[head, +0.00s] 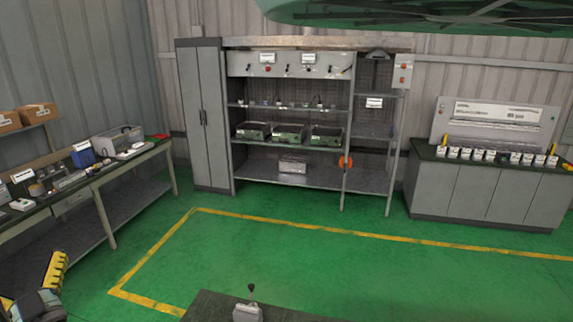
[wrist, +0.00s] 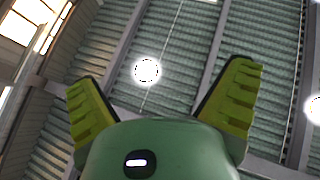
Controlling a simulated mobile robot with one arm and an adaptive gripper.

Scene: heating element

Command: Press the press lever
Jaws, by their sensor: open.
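A small lever with a dark knob (head: 251,290) stands up from a grey box (head: 247,313) at the bottom middle of the head view. It looks like the press lever, but no label on it can be read. The box is cut by the lower edge. My gripper (head: 32,283) is at the lower left of the head view, well left of the lever and apart from it. In the wrist view my gripper (wrist: 163,85) has its two yellow-green fingers spread wide with nothing between them. That view faces the ceiling, and the lever is not in it.
A dark surface (head: 205,306) bears the grey box. A cluttered workbench (head: 130,158) runs along the left wall. A shelving unit (head: 292,160) stands at the back, and a grey cabinet counter (head: 480,192) at the right. The green floor (head: 330,265) between them is clear.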

